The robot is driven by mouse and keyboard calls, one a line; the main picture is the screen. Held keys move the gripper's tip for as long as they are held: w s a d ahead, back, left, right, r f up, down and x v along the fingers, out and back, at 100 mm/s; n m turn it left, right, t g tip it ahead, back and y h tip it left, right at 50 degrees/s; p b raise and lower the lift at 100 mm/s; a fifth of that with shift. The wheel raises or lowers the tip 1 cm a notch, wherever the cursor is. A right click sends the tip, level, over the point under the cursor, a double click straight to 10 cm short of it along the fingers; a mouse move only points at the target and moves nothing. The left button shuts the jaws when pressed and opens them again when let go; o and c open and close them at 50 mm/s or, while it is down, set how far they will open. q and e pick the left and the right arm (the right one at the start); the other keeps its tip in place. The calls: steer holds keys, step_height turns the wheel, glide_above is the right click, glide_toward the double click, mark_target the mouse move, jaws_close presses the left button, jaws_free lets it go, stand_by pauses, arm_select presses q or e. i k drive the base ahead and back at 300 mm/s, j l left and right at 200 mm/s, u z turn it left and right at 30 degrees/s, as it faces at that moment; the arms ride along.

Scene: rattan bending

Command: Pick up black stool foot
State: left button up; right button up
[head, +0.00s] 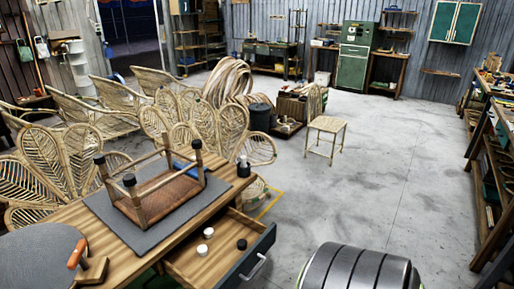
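A brown wooden stool (165,190) lies upside down on a dark grey mat (108,212) on the wooden workbench, legs pointing up. Black feet cap the near leg (129,180), the left leg (99,158) and the right leg (196,144). A loose black stool foot (241,244) sits in the open drawer (190,262), to the right of two small white caps (208,233). A small dark object (243,170) with a pale top stands at the bench's far right corner. Neither gripper shows.
An orange-handled tool (77,254) and a round grey surface are at the bench's left end. The drawer front (252,262) juts out to the right. Rattan chairs (70,170) crowd behind the bench. A small chair (327,125) stands on the open concrete floor (390,180).

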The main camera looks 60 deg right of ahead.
mark_target(242, 243)
steer(key=z, duration=1.75)
